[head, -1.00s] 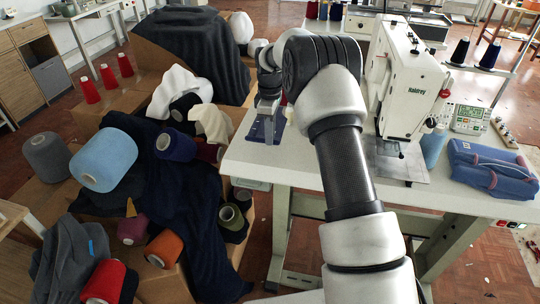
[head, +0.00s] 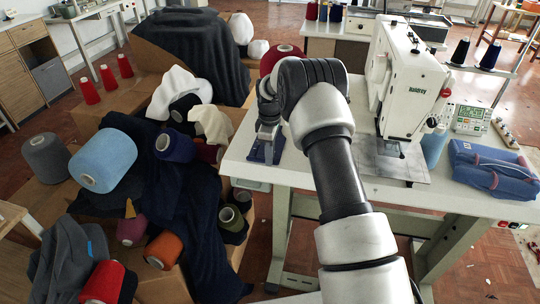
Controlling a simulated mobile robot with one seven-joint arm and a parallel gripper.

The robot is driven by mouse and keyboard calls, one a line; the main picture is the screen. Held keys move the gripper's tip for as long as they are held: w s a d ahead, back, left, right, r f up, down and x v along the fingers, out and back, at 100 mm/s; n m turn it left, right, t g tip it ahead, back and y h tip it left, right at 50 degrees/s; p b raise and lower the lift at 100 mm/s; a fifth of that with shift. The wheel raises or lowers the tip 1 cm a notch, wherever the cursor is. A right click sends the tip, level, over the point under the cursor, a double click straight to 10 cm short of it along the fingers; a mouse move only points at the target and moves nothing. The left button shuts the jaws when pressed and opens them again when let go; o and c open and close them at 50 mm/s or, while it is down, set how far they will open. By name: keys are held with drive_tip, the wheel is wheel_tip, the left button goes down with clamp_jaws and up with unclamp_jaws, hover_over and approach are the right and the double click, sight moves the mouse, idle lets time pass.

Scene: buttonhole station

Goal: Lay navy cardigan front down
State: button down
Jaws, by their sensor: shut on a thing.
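My gripper (head: 268,138) points down over the left part of the white sewing table (head: 320,166). It is shut on the navy cardigan front (head: 257,153), a small flat dark blue piece below the fingers. The piece is close to the tabletop; I cannot tell whether it touches it. The fingertips are small and partly hidden against the piece. The white sewing machine (head: 412,88) stands to the right of my arm, with a metal plate (head: 392,166) under its head.
A folded blue garment (head: 490,168) lies at the table's right side beside a control box (head: 472,120). A light blue cone (head: 434,146) stands by the machine. Yarn cones and dark cloth (head: 205,225) crowd the boxes on the left. The tabletop's front left is clear.

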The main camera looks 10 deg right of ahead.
drive_tip(key=c, duration=1.7)
unclamp_jaws()
drive_tip(key=shift+f, duration=0.1)
drive_tip(key=shift+c, duration=0.2)
